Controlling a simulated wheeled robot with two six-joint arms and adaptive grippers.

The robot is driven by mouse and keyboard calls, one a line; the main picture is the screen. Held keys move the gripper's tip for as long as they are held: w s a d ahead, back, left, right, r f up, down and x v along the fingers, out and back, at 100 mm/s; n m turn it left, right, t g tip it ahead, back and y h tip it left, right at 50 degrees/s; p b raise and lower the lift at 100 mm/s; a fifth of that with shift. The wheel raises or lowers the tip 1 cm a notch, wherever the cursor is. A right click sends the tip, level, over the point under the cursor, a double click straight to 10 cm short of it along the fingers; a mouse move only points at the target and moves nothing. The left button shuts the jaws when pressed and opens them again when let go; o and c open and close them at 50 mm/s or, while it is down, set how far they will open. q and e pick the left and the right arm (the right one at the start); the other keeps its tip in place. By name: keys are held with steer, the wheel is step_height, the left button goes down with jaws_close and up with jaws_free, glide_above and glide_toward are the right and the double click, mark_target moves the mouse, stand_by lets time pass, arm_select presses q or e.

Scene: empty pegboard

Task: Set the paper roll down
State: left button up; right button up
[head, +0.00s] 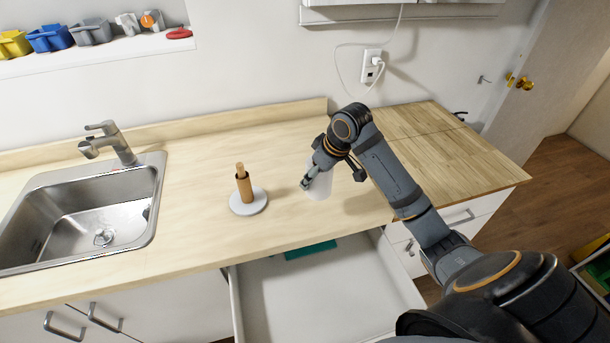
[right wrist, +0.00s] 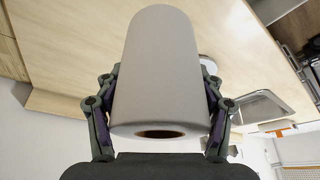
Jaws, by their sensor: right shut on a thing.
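The white paper roll (right wrist: 160,70) fills the middle of the right wrist view, with its hollow core opening toward the camera. In the head view the roll (head: 319,184) is partly hidden by my right gripper (head: 308,183), which is shut on it. The roll looks upright, at or just above the wooden counter (head: 285,150); I cannot tell whether it touches. A holder with a brown post and a round pale base (head: 248,203) stands on the counter to the left of the roll, apart from it. My left gripper is not in view.
A steel sink (head: 95,215) with a tap (head: 108,143) lies to the left. An open white drawer (head: 320,290) with a green item (head: 310,249) juts out below the counter's front edge. A wall socket (head: 372,67) with a cable is behind. Counter around the holder is clear.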

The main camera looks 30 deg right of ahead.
steer(key=w+d+f, duration=0.1)
steer(key=w+f, duration=0.1)
steer(key=w+d+f+p, duration=0.1)
steer(key=w+d+f, duration=0.3)
steer(key=shift+f+p, duration=0.35)
steer(key=shift+d+f, duration=0.1)
steer(key=f, duration=0.1)
steer(key=f+p, duration=0.2)
steer(key=shift+w+d+f, duration=0.15)
steer(key=shift+w+f, duration=0.1)
steer(key=shift+f, duration=0.05)
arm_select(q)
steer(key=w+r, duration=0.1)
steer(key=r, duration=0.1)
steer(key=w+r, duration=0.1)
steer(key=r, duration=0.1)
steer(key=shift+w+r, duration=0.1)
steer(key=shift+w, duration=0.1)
arm_select(e)
steer(key=shift+f, duration=0.1)
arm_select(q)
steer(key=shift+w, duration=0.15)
arm_select(e)
steer(key=shift+f, duration=0.1)
steer(key=o, duration=1.3)
steer(key=shift+c, duration=0.2)
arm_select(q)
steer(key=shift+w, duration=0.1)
